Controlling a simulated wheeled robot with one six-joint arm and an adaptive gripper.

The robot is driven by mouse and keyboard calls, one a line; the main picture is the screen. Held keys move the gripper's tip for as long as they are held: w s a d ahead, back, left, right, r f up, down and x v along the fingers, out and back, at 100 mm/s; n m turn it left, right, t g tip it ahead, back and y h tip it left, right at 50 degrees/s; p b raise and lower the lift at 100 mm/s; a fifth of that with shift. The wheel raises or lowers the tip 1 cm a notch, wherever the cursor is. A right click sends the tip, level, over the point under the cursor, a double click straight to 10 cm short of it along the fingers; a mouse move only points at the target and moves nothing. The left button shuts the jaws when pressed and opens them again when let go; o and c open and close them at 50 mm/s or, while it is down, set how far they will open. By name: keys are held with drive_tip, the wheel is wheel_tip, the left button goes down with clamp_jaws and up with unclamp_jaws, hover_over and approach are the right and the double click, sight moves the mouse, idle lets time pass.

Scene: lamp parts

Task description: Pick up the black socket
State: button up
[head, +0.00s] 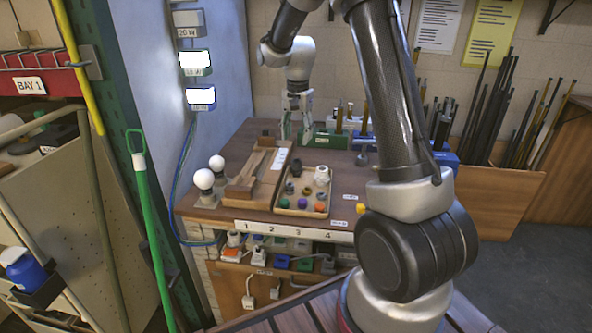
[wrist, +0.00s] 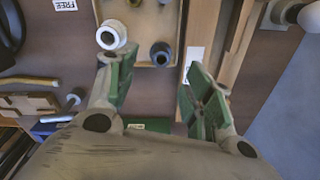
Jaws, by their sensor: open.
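A small dark socket (head: 296,167), which looks black to dark grey, stands near the far edge of the shallow wooden parts tray (head: 276,205). In the wrist view the dark socket (wrist: 161,53) lies just beyond the fingertips, between their lines. My gripper (head: 295,138) is above the far side of the bench, behind the tray. In the wrist view my gripper (wrist: 157,72) has its green-padded fingers wide apart with nothing between them. Other dark pieces in the tray make it hard to tell which is the blackest.
A white socket (wrist: 111,35) stands beside the dark one. Several coloured caps, including a purple one (head: 302,203), lie in the tray. A long wooden fixture (head: 252,175) and two white bulbs (head: 204,179) are to the left. A grey piece (head: 362,159) stands on the bench at right.

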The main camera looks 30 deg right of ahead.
drive_tip(key=m, duration=0.1)
hover_over(296, 161)
drive_tip(key=f, duration=0.4)
drive_tip(key=shift+s+a+f, duration=0.2)
drive_tip(key=shift+s+f, duration=0.05)
drive_tip(key=shift+f, duration=0.15)
drive_tip(key=f, duration=0.7)
drive_tip(key=shift+s, duration=0.2)
drive_tip(key=c, duration=1.1)
